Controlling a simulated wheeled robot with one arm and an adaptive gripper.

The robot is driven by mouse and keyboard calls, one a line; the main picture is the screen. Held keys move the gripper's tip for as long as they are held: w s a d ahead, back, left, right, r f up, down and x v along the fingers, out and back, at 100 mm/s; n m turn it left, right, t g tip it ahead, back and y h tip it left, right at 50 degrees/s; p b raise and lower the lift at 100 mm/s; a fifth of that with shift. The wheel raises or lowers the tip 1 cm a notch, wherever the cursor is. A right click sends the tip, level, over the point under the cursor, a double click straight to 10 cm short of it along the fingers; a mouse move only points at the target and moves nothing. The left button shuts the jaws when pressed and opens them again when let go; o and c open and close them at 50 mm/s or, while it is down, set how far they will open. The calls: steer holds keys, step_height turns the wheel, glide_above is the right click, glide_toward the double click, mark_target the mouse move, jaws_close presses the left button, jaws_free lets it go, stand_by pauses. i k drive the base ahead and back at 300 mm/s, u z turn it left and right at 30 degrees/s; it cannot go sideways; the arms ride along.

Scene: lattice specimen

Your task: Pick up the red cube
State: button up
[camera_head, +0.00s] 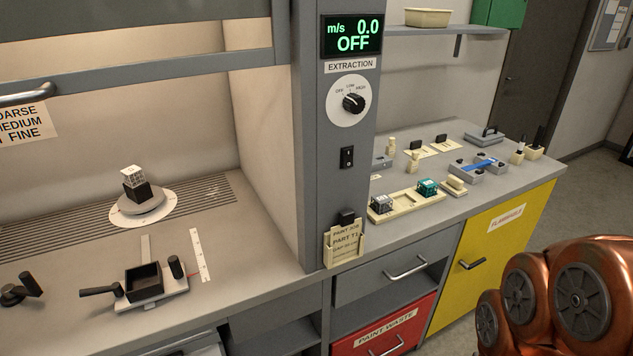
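I see no red cube in the head camera view. A pale lattice cube (133,177) sits on a black block (137,194) on a round grey turntable (142,206) inside the fume hood at left. A grey-and-white cube (381,203) and a teal cube (427,187) rest on a cream tray (405,203) on the right bench. My gripper is out of view; only copper-coloured links of my arm show at the lower right.
A vise-like fixture (146,283) with black handles stands at the hood's front. A grey pillar (340,130) separates the hood from the right bench. That bench also holds a blue-and-grey fixture (481,166) and several small items. A yellow cabinet (490,258) stands below.

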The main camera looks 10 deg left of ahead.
mark_target(135, 179)
steer(key=u, duration=2.15)
steer(key=i, duration=1.1)
steer(key=u, duration=0.4)
